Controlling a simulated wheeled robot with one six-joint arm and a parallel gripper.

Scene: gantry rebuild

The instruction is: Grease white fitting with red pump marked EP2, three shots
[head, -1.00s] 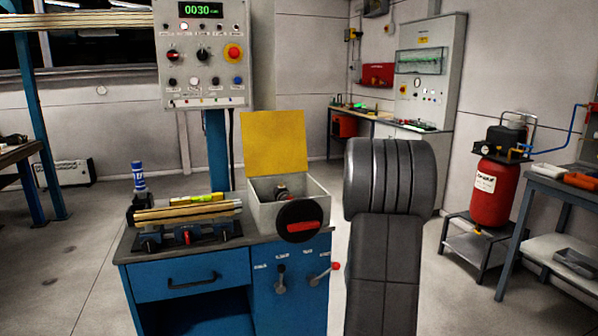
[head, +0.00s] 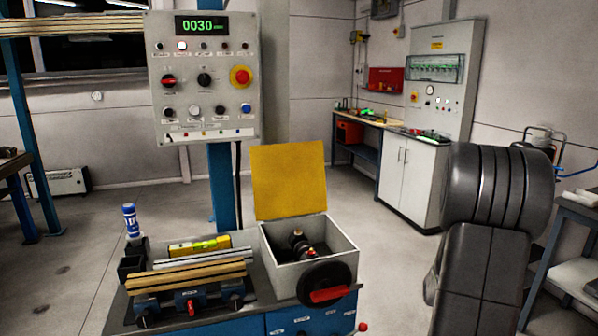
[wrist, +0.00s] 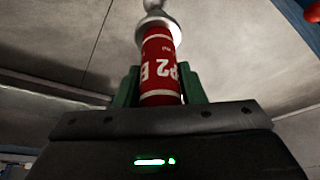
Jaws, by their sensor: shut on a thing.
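The red pump (wrist: 160,55) shows in the wrist view, with a silver upper end and white lettering that reads partly as "P2 E". My gripper (wrist: 160,90) is shut on it, with a green finger on each side of the red barrel. The lower part of the pump is hidden behind the gripper body. In the head view my arm fills the right side and the gripper is out of sight. I cannot make out a white fitting in either view.
A grey box (head: 283,280) with a raised yellow lid (head: 289,180) stands on the blue cabinet (head: 290,322). A black handwheel (head: 324,284) is on its front. A control panel (head: 203,85) reads 0030. A blue-and-white bottle (head: 131,220) stands left. Floor is open behind.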

